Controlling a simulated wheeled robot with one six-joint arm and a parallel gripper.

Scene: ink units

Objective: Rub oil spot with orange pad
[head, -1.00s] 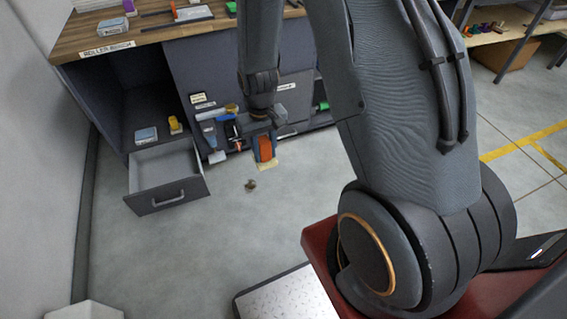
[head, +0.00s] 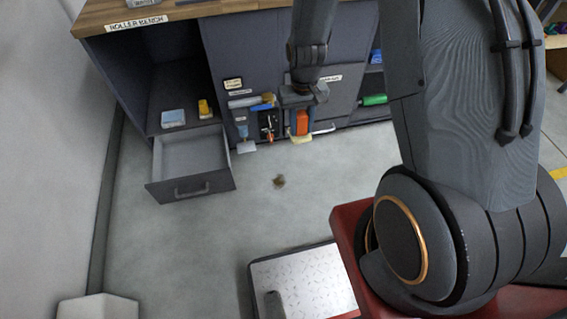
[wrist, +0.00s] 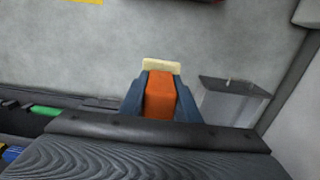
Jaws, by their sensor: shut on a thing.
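The oil spot (head: 279,181) is a small dark brownish patch on the grey floor in front of the bench. My gripper (head: 301,124) is above and behind it in the head view, apart from it. It is shut on the orange pad (head: 302,122), which has an orange body and a pale yellow edge at its lower end. In the wrist view, the orange pad (wrist: 160,95) sits between the two blue-grey fingers, with its pale edge pointing away from the wrist. The oil spot cannot be made out in the wrist view.
An open, empty drawer (head: 190,185) juts out to the left of the spot. Tools hang on the bench front (head: 265,50) behind my gripper. A speckled white-topped platform (head: 305,285) lies nearer me. The floor around the spot is clear.

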